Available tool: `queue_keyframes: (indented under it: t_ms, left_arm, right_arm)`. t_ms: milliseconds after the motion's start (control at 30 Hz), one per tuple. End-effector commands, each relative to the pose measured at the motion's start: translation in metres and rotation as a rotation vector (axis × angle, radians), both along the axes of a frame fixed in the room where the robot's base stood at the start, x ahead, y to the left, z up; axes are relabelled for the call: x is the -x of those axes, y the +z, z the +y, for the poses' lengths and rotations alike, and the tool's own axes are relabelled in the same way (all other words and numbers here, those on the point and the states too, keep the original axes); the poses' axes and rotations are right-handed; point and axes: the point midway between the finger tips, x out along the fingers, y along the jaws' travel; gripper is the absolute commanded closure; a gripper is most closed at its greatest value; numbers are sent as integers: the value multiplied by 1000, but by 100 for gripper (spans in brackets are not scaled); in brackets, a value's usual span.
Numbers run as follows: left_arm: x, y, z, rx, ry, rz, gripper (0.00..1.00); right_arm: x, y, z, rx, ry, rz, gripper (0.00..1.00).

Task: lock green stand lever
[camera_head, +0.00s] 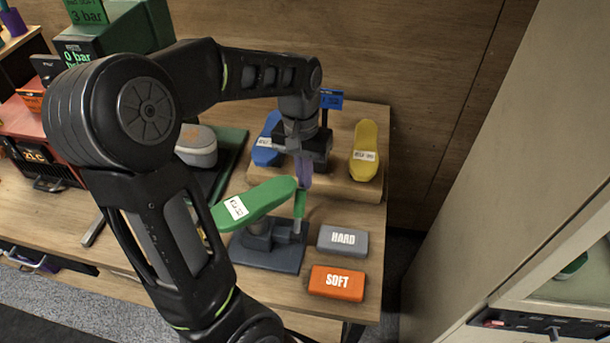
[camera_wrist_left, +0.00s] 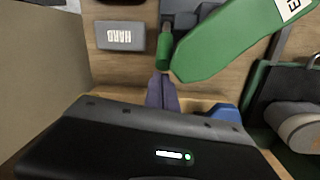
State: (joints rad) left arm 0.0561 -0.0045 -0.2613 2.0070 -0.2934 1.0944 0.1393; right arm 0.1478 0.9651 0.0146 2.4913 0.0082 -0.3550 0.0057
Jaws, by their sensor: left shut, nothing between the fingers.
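The green stand is a green shoe-sole shape (camera_head: 256,202) tilted on a dark grey base (camera_head: 268,253). Its lever, a small upright green handle (camera_head: 300,204), stands at the right side of the base. In the left wrist view the lever (camera_wrist_left: 164,52) shows beside the green sole (camera_wrist_left: 225,40). My left gripper (camera_head: 304,182) is shut and empty, its purple fingers pointing down just behind the lever top. In the left wrist view the fingertips (camera_wrist_left: 161,82) are close to the lever's end; I cannot tell whether they touch. My right gripper is not in view.
A grey HARD block (camera_head: 342,241) and an orange SOFT block (camera_head: 337,283) lie right of the stand. A blue sole (camera_head: 267,140) and a yellow sole (camera_head: 365,150) stand on a wooden block (camera_head: 340,185) behind. A grey shoe-like item (camera_head: 196,146) sits at left.

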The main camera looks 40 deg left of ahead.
Motion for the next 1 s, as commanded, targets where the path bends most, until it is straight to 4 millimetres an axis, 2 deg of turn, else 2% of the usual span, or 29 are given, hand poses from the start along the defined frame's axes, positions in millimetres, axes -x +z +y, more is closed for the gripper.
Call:
queue_keyframes:
  t_ms: [133,267,600,733,1000]
  left_arm:
    - [0,5,1,0,0,-1,100]
    - [-1,19,2,-1,0,-2,100]
    - [-3,69,6,-1,0,-3,100]
    - [-2,77,7,0,0,-1,100]
    - [-2,78,7,0,0,0,100]
  right_arm:
    - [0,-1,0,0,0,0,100]
    - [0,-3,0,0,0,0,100]
    - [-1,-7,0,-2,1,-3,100]
    - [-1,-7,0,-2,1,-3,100]
    - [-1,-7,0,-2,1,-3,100]
